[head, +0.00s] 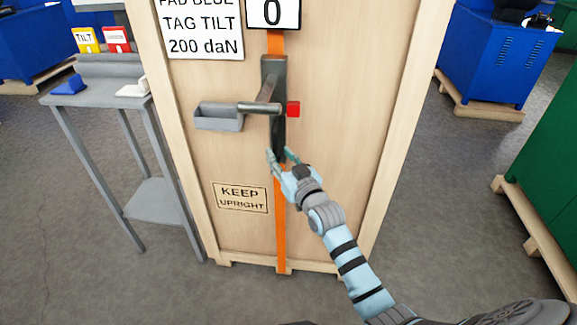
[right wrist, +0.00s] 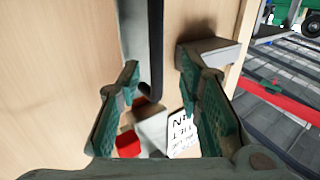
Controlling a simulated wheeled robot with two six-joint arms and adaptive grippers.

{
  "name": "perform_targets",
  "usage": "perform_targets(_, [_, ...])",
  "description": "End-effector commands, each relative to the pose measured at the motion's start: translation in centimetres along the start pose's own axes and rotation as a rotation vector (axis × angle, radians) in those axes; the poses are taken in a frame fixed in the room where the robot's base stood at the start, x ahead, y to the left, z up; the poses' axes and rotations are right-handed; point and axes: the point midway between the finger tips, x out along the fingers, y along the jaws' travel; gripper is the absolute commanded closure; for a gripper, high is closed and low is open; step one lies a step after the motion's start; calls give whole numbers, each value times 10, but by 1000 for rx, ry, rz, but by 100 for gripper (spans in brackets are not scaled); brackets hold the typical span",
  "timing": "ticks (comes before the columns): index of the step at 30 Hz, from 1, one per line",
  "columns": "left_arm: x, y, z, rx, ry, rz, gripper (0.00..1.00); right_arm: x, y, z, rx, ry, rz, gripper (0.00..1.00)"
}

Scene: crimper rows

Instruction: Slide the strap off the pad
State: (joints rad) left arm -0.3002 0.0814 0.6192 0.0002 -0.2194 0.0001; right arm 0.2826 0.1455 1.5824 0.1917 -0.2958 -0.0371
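An orange strap (head: 281,230) runs vertically down the wooden crate's front, passing behind a dark metal tool (head: 272,75). The tool has a grey lever handle (head: 260,108) and a red block (head: 293,109) at its right side; the red block (right wrist: 127,145) also shows in the right wrist view. A blue pad (head: 69,86) and a white pad (head: 133,90) lie on the side stand; I cannot make out a pad under the strap. My right gripper (head: 280,154) is open at the tool's lower end, its fingers apart with nothing gripped. My left gripper is not in view.
A grey tray (head: 218,117) sticks out of the crate (head: 340,120) left of the tool. The grey stand (head: 150,195) beside it carries a yellow tag (head: 86,39) and a red tag (head: 117,39). Blue and green containers stand farther off on pallets. The floor between is clear.

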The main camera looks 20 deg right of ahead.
Motion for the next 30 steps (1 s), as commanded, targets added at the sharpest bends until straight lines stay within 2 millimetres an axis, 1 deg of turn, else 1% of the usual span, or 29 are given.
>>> perform_targets(1, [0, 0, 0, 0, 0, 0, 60, -15, 0, 1, -3, 0, -1, 67])
perform_targets(3, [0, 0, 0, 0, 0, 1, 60, -34, 0, 1, -2, -1, -1, 67])
perform_targets(6, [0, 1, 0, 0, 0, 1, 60, -55, -1, 1, -2, -2, -2, 67])
perform_targets(9, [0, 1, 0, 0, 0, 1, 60, -66, -1, 0, -1, 0, -2, 67])
perform_targets(12, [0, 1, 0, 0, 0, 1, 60, -70, -1, 0, 0, 0, -1, 67])
perform_targets(24, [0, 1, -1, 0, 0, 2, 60, -69, -1, -1, -8, 3, -2, 67])
perform_targets(25, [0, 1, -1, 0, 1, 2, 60, -69, 0, 2, -19, 1, 0, 67])
perform_targets(26, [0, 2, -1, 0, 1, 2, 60, -68, 1, 8, -25, -11, 3, 67])
perform_targets(28, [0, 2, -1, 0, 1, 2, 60, -65, 7, 37, -40, -68, 15, 67])
perform_targets(29, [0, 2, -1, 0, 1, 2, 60, -65, 11, 56, -48, -106, 23, 67])
perform_targets(30, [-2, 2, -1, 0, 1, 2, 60, -67, 16, 88, -57, -173, 33, 67])
